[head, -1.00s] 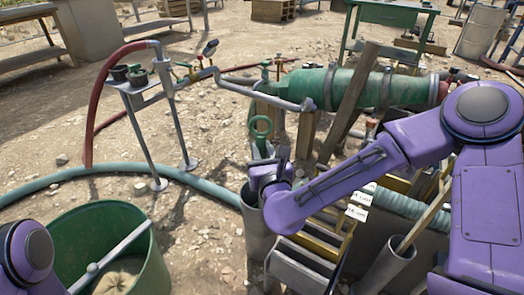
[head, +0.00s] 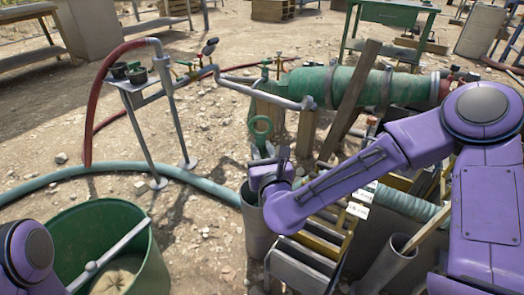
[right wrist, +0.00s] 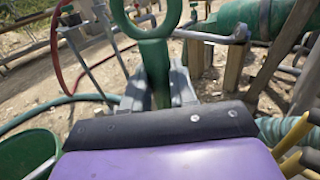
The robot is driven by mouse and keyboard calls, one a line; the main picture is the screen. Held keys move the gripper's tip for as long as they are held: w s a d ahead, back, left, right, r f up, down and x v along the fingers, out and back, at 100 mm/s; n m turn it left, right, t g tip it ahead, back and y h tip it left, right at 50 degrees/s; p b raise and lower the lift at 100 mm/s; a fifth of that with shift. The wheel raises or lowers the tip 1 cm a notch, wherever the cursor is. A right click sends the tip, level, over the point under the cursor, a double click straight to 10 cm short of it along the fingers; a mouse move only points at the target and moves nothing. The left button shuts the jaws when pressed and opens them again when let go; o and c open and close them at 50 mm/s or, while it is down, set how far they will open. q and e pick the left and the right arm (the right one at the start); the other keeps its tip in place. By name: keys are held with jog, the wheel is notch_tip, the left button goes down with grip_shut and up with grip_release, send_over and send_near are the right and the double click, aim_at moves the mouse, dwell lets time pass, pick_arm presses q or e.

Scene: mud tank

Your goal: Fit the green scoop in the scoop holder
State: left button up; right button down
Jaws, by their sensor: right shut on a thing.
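The green scoop shows as a green ring handle (head: 261,126) in the head view, standing upright above my right gripper (head: 267,160). The ring and shaft (right wrist: 154,45) also show large in the right wrist view, between the grey fingers. My right gripper is shut on the shaft. A grey upright tube (head: 256,232), which looks like the scoop holder, stands directly below the gripper. The scoop's lower end is hidden by the gripper and tube, so I cannot tell how far it sits inside. My left arm shows at the lower left, but its gripper is out of view.
A green tub (head: 150,275) with a sack inside stands at the lower left. A second grey tube (head: 385,268) and yellow-edged racks crowd the right. A green tank (head: 365,88) lies behind. A blue-green hose (head: 95,170) crosses the gravel.

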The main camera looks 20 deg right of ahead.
jog(key=shift+f, duration=0.15)
jog(key=c, duration=0.8)
grip_release()
jog(key=shift+s, duration=0.1)
jog(key=s, duration=0.4)
jog(key=shift+a, duration=0.35)
jog(key=s+p, duration=0.6)
jog(key=p, duration=0.2)
jog(key=shift+s+a+p, duration=0.15)
jog(key=shift+a+p, duration=0.15)
jog(key=shift+p, duration=0.1)
